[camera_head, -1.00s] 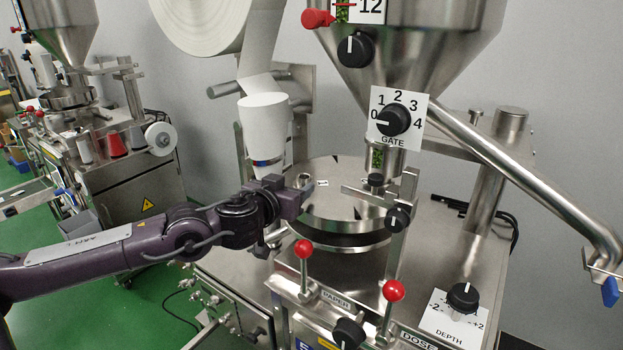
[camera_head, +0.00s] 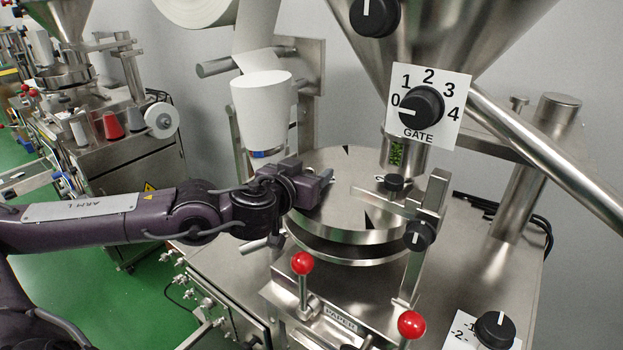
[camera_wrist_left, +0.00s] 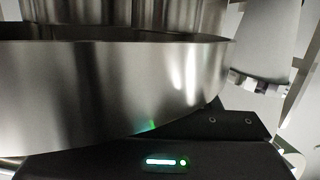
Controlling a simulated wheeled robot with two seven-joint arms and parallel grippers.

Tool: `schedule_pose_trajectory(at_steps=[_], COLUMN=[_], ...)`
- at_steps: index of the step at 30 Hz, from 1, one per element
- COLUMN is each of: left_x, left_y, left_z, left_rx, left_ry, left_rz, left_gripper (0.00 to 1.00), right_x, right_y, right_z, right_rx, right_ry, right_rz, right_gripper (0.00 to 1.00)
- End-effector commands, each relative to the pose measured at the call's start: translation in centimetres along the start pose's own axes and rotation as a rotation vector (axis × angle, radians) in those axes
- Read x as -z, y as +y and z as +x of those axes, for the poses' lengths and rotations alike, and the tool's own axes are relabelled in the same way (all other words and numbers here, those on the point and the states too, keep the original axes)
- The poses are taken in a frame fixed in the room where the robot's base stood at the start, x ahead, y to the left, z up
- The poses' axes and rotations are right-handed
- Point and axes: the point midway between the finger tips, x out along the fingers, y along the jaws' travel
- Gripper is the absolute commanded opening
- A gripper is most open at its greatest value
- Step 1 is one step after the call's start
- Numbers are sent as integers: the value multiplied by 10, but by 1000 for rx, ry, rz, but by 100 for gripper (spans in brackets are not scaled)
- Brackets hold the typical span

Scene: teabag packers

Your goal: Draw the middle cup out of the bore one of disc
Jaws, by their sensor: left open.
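The round steel disc (camera_head: 345,215) lies in the middle of the machine in the head view. Its rim (camera_wrist_left: 110,90) fills much of the left wrist view. My left gripper (camera_head: 327,180) is over the disc's left part, with small blue-grey fingertips. Its finger gap is too small to see clearly there. Its dark body (camera_wrist_left: 160,160) with a green light shows at the bottom of the wrist view. I cannot make out the middle cup or bore one; my gripper covers that part of the disc. My right gripper is not in view.
A steel post with a black knob (camera_head: 419,235) and the filling tube (camera_head: 402,155) stand at the disc's right. Red-ball levers (camera_head: 303,263) rise in front. A gate dial (camera_head: 421,108) hangs above.

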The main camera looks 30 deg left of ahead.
Motion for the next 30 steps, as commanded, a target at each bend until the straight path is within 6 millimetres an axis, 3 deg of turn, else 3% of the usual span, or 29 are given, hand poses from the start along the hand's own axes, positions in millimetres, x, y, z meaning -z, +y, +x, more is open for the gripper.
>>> schedule_pose_trajectory(at_steps=[2, 7, 13, 18, 23, 30], left_x=[0, 1, 0, 0, 5, 36], left_y=[0, 0, 0, 0, 0, 0], left_z=[0, 0, 0, 0, -1, -7], left_rx=[-1, 0, 0, -1, -1, 0], left_ry=[0, 1, 0, 0, 1, 6], left_rz=[0, 0, 0, 0, 1, 1], left_gripper=[57, 34, 8, 7, 7, 7], right_x=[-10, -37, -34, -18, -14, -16], right_y=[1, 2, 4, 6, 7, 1], right_z=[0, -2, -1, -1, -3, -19], right_rx=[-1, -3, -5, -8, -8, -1], right_ry=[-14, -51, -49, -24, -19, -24], right_rz=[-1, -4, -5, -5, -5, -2], right_gripper=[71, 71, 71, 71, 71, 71])
